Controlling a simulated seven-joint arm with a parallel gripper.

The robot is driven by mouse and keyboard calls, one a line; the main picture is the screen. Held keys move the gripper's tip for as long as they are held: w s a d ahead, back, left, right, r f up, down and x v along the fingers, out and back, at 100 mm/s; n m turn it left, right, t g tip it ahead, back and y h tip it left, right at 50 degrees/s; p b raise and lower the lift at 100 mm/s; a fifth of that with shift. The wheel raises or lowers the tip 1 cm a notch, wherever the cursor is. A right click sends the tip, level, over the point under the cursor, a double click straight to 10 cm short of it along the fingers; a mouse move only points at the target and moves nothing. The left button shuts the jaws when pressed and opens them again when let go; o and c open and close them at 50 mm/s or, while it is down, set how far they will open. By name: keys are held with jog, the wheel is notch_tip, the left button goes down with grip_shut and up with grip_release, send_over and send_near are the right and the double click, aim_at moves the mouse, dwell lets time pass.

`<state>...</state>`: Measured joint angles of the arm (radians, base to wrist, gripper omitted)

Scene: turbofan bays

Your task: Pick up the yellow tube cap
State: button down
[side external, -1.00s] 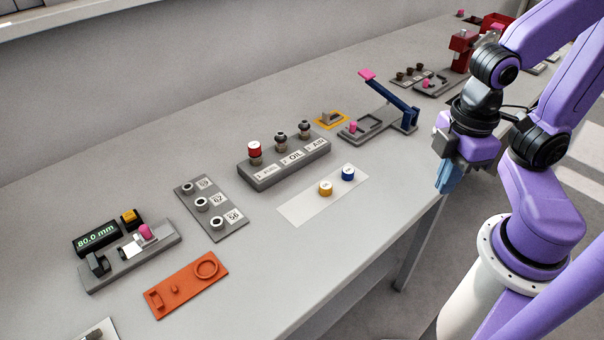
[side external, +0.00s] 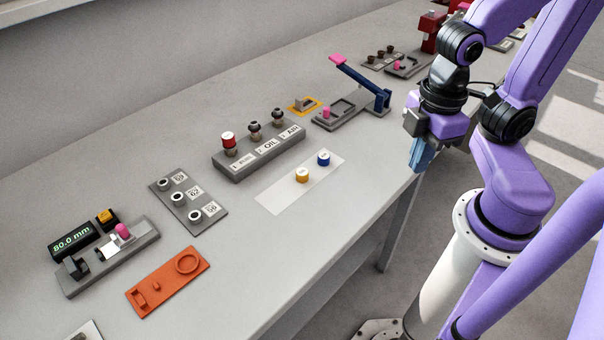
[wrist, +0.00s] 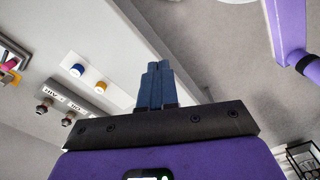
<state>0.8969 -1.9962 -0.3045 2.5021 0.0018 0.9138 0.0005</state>
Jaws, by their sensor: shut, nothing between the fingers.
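The yellow tube cap (side external: 302,175) stands on a pale mat (side external: 284,195) near the front of the bench. It also shows in the wrist view (wrist: 100,87), beyond and left of my fingers. A blue cap (side external: 323,158) stands beside it on the same mat, to its right in the side view. My gripper (side external: 416,168) is off to the right of the mat, above the bench's front edge, apart from both caps. Its blue fingers are together and empty in the wrist view (wrist: 155,72).
Behind the mat is a grey block (side external: 258,157) with labelled tubes, one wearing a red cap (side external: 229,139). Left are a grey plate with rings (side external: 206,222) and an orange tray (side external: 168,283). A blue lever fixture (side external: 365,85) stands behind my gripper. Bench around the mat is clear.

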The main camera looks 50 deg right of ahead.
jog(key=c, duration=0.8)
grip_release()
jog(key=m, duration=3.1)
send_over(301, 172)
jog(key=d, duration=0.1)
jog(key=f, duration=1.2)
jog(key=shift+d+f, duration=0.2)
jog(key=shift+f, duration=0.15)
jog(key=f, duration=0.1)
jog(key=a+f, duration=0.1)
jog(key=f, duration=0.2)
jog(key=shift+a+f, duration=0.1)
jog(key=shift+a, duration=0.15)
jog(key=shift+f, duration=0.5)
